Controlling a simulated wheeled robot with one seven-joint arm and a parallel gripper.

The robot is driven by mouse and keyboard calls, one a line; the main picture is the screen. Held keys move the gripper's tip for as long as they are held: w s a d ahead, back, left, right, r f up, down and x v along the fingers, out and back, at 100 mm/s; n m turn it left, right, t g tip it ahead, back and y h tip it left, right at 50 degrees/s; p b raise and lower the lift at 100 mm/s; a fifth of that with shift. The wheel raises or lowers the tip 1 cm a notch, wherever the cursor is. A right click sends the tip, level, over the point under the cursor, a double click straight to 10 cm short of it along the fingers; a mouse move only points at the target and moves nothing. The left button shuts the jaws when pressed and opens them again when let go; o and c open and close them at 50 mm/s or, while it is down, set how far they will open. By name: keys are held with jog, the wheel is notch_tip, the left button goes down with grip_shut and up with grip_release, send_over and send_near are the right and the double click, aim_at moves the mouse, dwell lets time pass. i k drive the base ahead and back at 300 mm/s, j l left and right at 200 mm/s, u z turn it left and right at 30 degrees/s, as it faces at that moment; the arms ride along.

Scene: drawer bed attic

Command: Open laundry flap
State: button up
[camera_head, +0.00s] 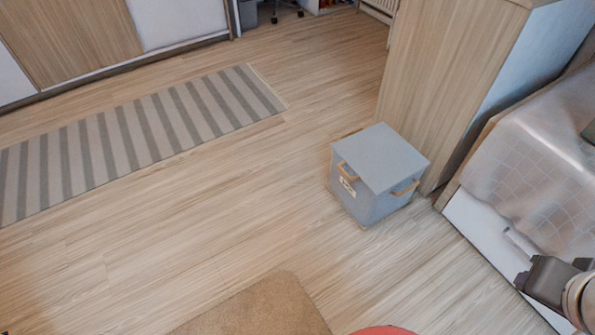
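The laundry box (362,197) is a grey-blue fabric cube with tan handles and a small white label. It stands on the wooden floor against the wooden cabinet side. Its flap (381,157) lies flat across the top and looks closed, so the inside is hidden. My gripper (528,281) is at the lower right, dark grey, in front of the bed's white side. It is well apart from the box, to its lower right. Its fingers are too small and side-on to tell whether they are open.
A tall wooden cabinet (447,75) stands behind the box. The bed (560,150) with a pale checked cover fills the right side. A striped rug (130,140) and a brown mat (260,308) lie on the floor. A red round edge (384,331) shows at the bottom. Floor left of the box is clear.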

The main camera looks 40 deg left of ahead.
aim_at(379, 157)
jog(key=u, duration=1.25)
jog(key=i+l+z, duration=0.3)
jog(key=i, duration=0.2)
jog(key=i+z, duration=0.3)
jog(key=i, duration=0.15)
